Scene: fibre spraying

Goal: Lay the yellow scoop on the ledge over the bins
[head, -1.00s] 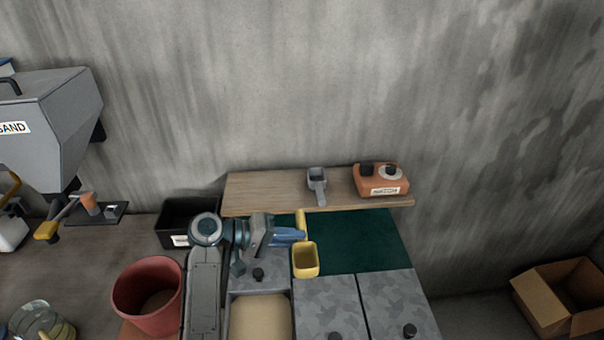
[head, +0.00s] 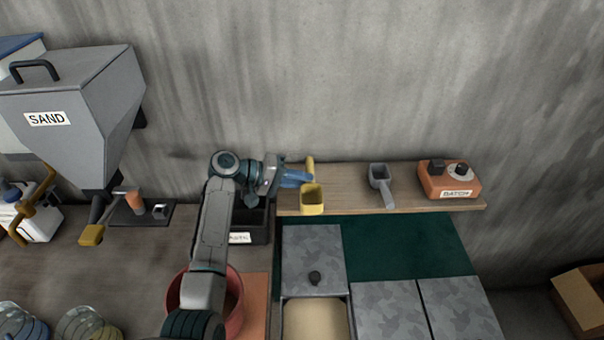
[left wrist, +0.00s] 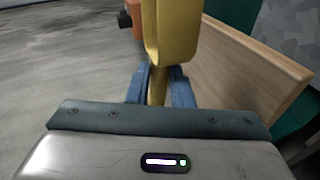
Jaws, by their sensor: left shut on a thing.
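The yellow scoop (head: 312,199) is held by my left gripper (head: 304,179), whose blue fingers are shut on its handle. In the head view the scoop overlaps the left end of the wooden ledge (head: 345,186); I cannot tell whether it touches the wood. In the left wrist view the scoop (left wrist: 172,30) rises from between the blue fingers (left wrist: 160,88), and the ledge's edge (left wrist: 265,50) is to its right. The bins (head: 390,310) lie below the ledge, one uncovered with pale contents. My right gripper is not in view.
A grey scoop (head: 381,184) and an orange batch box (head: 449,181) are on the ledge to the right. A black bin (head: 258,225) sits at the ledge's left end. A red bucket (head: 236,310) stands below my left arm. The sand hopper (head: 85,110) is at left.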

